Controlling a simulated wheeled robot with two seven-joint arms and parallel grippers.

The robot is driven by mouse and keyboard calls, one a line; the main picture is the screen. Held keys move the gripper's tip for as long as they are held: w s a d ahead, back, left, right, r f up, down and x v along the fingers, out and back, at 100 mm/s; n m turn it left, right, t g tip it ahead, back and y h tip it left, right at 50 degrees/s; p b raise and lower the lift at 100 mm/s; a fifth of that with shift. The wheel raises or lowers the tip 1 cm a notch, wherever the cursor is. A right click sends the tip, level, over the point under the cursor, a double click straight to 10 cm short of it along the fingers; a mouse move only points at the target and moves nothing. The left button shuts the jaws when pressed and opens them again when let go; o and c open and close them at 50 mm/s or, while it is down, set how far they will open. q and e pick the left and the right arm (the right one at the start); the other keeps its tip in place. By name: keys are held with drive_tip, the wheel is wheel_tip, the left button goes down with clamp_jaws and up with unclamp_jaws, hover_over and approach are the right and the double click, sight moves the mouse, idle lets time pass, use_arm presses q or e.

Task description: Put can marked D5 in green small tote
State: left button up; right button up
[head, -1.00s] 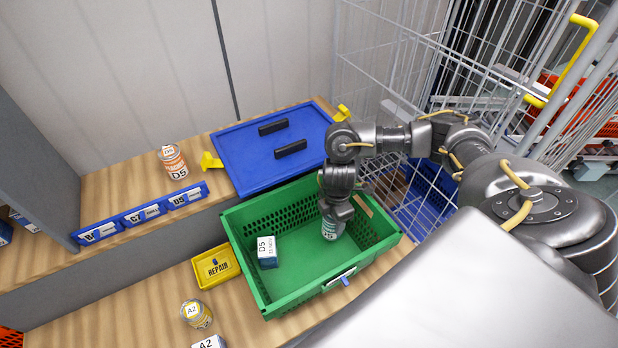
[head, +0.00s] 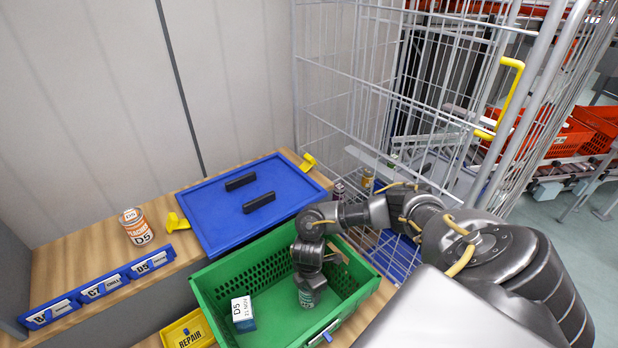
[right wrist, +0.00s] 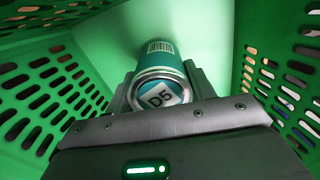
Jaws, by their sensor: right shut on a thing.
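The green small tote (head: 213,297) stands on the wooden bench. My right gripper (head: 307,285) reaches down inside it, toward its right part. In the right wrist view the gripper (right wrist: 160,95) is shut on a teal can marked D5 (right wrist: 161,60), with green tote walls around it. The held can also shows in the head view (head: 306,297), low in the tote; I cannot tell whether it touches the floor. A blue-and-white D5 box (head: 243,313) sits in the tote's left part. An orange-and-white can marked D5 (head: 136,226) stands on the shelf. My left gripper is not in view.
A blue lid (head: 215,205) with black handles lies behind the tote. A yellow REPAIR bin (head: 188,331) stands left of it. A blue label strip (head: 100,287) edges the shelf. A wire cage (head: 345,100) rises behind and to the right.

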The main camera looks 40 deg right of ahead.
drive_tip(key=o, duration=1.2)
drive_tip(key=shift+f, duration=0.1)
wheel_tip(320, 180, up, 12)
drive_tip(key=shift+r+p, duration=0.2)
drive_tip(key=shift+p, duration=0.8)
